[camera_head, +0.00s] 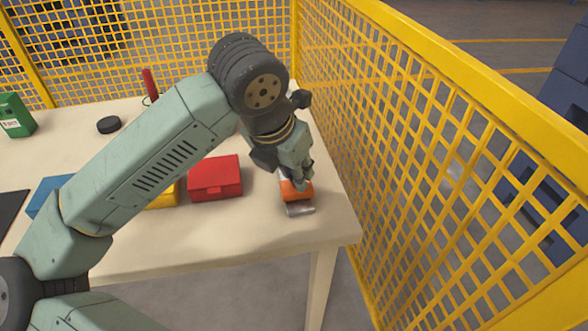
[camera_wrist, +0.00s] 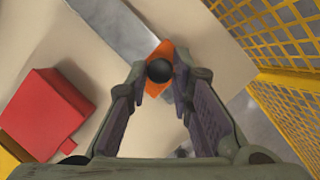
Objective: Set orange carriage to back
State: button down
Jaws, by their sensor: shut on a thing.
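The orange carriage (camera_head: 288,189) sits on a grey metal rail (camera_head: 300,209) near the table's right front corner. In the wrist view the orange carriage (camera_wrist: 166,50) has a round black knob (camera_wrist: 158,70) on top, and the rail (camera_wrist: 120,27) runs from it toward the upper left. My gripper (camera_head: 302,184) reaches down onto the carriage from above. In the wrist view my gripper (camera_wrist: 158,76) has its fingertips on either side of the knob, shut on it. The fingers and arm hide part of the carriage and the rail's far part in the head view.
A red box (camera_head: 215,178) lies left of the rail, with a yellow item (camera_head: 163,197) and a blue item (camera_head: 48,193) further left. A black puck (camera_head: 109,124) and a green box (camera_head: 15,115) stand behind. Yellow mesh fence (camera_head: 430,150) runs close along the table's right side.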

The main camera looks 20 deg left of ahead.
jog(key=shift+w+a+f+b, duration=0.1)
jog(key=shift+w+a+b, duration=0.05)
jog(key=shift+w+b, duration=0.15)
jog(key=w+a+b, duration=0.1)
jog(key=w+a, duration=0.1)
jog(key=w, duration=0.1)
jog(key=w+a+b, duration=0.1)
jog(key=w+a, duration=0.1)
jog(key=w, duration=0.2)
jog(key=w+a+b, duration=0.1)
jog(key=w+a, duration=0.2)
jog(key=shift+w, duration=0.15)
jog(key=shift+w+a+r, duration=0.1)
jog(key=shift+r, duration=0.1)
jog(key=c, duration=1.6)
grip_release()
jog(key=shift+w+f, duration=0.1)
jog(key=shift+o, duration=0.9)
